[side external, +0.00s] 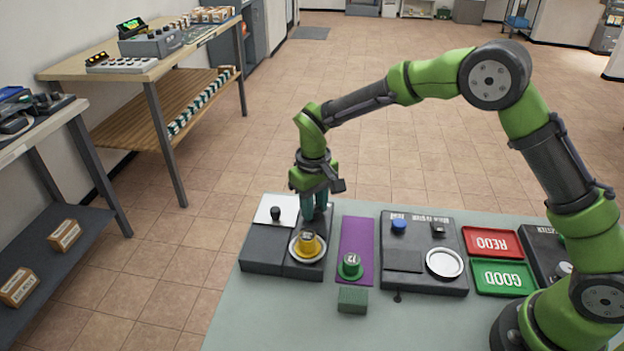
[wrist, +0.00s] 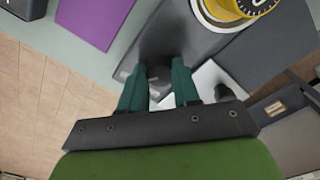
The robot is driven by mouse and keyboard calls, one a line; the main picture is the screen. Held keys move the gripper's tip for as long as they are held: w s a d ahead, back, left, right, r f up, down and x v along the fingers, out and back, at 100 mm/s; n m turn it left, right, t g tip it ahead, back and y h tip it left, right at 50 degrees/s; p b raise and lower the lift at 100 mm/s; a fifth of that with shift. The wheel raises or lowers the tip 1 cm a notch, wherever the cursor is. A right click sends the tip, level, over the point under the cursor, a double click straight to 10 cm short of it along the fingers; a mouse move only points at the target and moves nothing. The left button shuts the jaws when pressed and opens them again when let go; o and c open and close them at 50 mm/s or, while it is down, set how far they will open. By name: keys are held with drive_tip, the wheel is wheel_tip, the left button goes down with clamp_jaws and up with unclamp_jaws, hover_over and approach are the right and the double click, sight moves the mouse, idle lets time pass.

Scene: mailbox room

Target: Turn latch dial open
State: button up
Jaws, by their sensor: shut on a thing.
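My gripper (side external: 313,217) points down over the back right part of a dark grey box unit (side external: 268,246) on the table. In the wrist view its two teal fingers (wrist: 160,88) stand on either side of a dark round knob, the latch dial (wrist: 159,72), and are shut on it. The fingers mostly hide the dial in the side view, and its turn angle cannot be told. In front of my gripper, a yellow numbered piece (side external: 308,244) sits on a round white and yellow base on the same unit.
A white plate with a black knob (side external: 276,213) is left of my gripper. To the right are a purple mat (side external: 356,238), a green numbered piece (side external: 350,266), a green block (side external: 352,300), a dark panel (side external: 405,284), and red (side external: 493,243) and green (side external: 503,292) trays.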

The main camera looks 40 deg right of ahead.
sight(316, 211)
drive_tip(key=shift+m, duration=0.4)
drive_tip(key=o, duration=1.1)
drive_tip(key=shift+c, duration=0.2)
wheel_tip(316, 211, up, 17)
drive_tip(key=shift+a, duration=0.15)
drive_tip(key=s+d+r+m+t+y, duration=0.1)
drive_tip(key=s+d, duration=0.4)
drive_tip(key=s, duration=0.7)
drive_tip(key=s+d+r+m+t+y, duration=0.1)
drive_tip(key=s+d+t, duration=0.4)
drive_tip(key=s, duration=0.7)
drive_tip(key=shift+r+m+t, duration=0.5)
drive_tip(key=shift+m+t, duration=0.1)
drive_tip(key=shift+m, duration=0.4)
